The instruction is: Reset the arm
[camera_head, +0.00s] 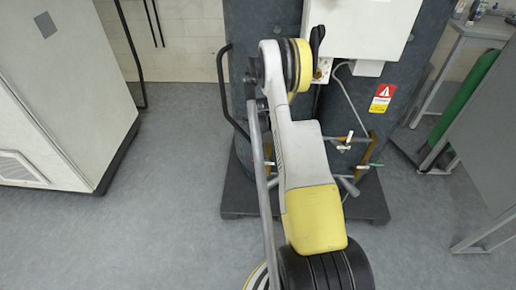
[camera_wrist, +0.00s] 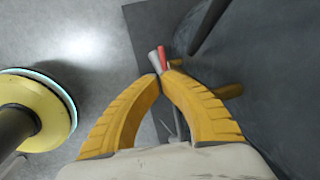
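My gripper (camera_wrist: 161,74) shows in the wrist view as two curved yellow fingers whose tips come together. Just beyond the tips are a small pale piece (camera_wrist: 154,61) and a red piece (camera_wrist: 163,57); I cannot tell whether the fingers touch them. Nothing is clearly held between the fingers. In the head view my arm (camera_head: 305,160) is bent in front of the dark washer unit (camera_head: 408,75), and I cannot make out the gripper there.
Pipes with small handles (camera_head: 345,143) are at the unit's front, beside my arm, above its dark base plate (camera_head: 372,207). A white cabinet (camera_head: 60,90) stands left. A table (camera_head: 480,28) and a green cylinder (camera_head: 460,110) are at right. Grey floor (camera_head: 160,220) is open at lower left.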

